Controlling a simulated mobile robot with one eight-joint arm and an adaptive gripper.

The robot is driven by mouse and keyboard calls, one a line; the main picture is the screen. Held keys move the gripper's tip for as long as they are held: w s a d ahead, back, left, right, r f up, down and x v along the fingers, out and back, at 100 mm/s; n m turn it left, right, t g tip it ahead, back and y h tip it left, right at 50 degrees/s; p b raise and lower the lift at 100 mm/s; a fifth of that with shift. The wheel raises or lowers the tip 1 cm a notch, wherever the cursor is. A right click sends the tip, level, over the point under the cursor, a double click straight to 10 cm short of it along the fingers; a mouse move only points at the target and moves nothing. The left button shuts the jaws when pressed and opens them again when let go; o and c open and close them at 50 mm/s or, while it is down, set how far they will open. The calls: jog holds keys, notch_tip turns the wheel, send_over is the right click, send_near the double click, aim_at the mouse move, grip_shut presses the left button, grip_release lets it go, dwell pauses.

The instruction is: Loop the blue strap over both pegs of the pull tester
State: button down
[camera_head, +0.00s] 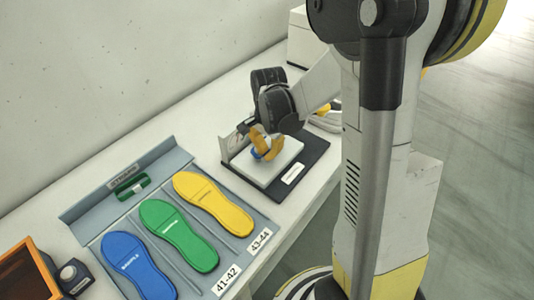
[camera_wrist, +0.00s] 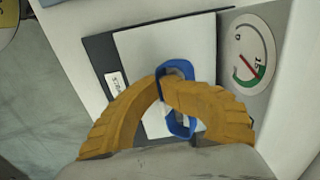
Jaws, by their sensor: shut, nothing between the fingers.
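The blue strap (camera_wrist: 179,67) is an upright loop over the white plate of the pull tester (camera_wrist: 125,42) in the wrist view. A grey peg end shows inside its upper bend, and something grey shows inside the lower bend, too small to be sure of. My yellow gripper (camera_wrist: 161,87) is shut, its fingertips meeting over the strap's middle and hiding it. In the head view my gripper (camera_head: 265,152) is low over the tester (camera_head: 262,180), with only a bit of the blue strap (camera_head: 257,154) showing beside the fingers.
The tester's dial gauge (camera_wrist: 248,55) stands beside the plate. Left of the tester in the head view, a grey tray (camera_head: 80,217) holds blue, green and yellow insoles. An orange-framed box (camera_head: 28,270) is at the lower left. The table's front edge is close to the tester.

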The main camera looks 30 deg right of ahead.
jog(key=shift+f, duration=0.45)
jog(key=c, duration=1.5)
grip_release()
jog(key=shift+s+d+r, duration=0.1)
jog(key=shift+s+r, duration=0.1)
jog(key=shift+c, duration=0.2)
jog(key=shift+w, duration=0.15)
jog(key=shift+c, duration=0.3)
jog(key=shift+c, duration=0.5)
